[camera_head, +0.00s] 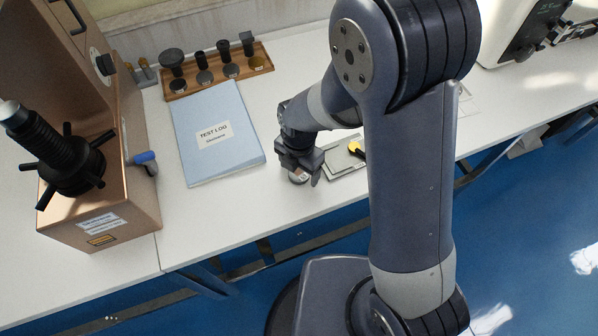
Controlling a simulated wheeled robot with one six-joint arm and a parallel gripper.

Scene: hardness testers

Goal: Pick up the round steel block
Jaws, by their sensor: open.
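The round steel block (297,178) lies flat on the white bench near its front edge, and only part of it shows. My gripper (304,175) points down over it from above, with one finger to the right of the block. The jaws are open. The gripper body hides part of the block, and I cannot tell whether a finger touches it.
A grey tray (340,163) with a yellow round item (356,148) lies right of my gripper. A blue test log (217,135) lies to the left. Behind is a wooden rack (222,78) of tools. A brown tester (130,190) stands far left.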

